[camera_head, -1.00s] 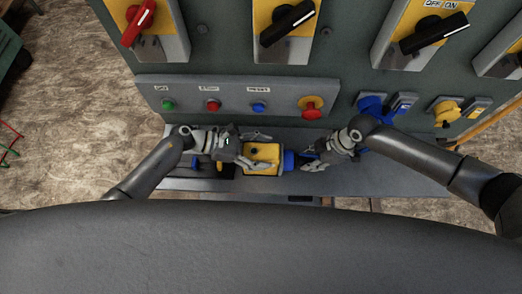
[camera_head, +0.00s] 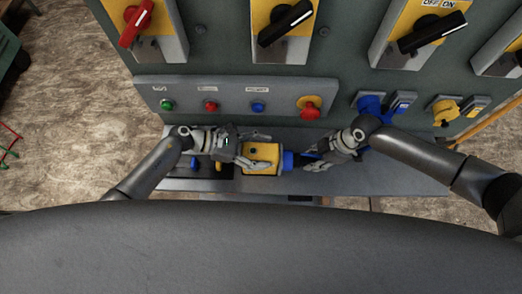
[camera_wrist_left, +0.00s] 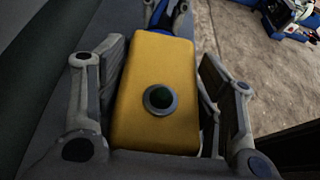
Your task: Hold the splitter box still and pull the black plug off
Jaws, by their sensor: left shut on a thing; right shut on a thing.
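The yellow splitter box (camera_head: 262,157) sits above the grey ledge, with a blue socket (camera_head: 288,160) on its right side. My left gripper (camera_head: 254,152) is shut on the box from the left. In the left wrist view, its fingers flank the yellow box (camera_wrist_left: 155,90), which has a dark round fitting on its face. My right gripper (camera_head: 312,160) is to the right of the blue socket, shut on the black plug (camera_head: 307,156). The plug is mostly hidden between the fingers, and I cannot tell whether it is still seated in the socket.
The grey button panel (camera_head: 235,97) with green, red and blue buttons and a red emergency stop (camera_head: 310,107) rises just behind the grippers. Blue (camera_head: 371,104) and yellow (camera_head: 445,111) sockets are on the cabinet at right. The ledge (camera_head: 400,180) is clear at right.

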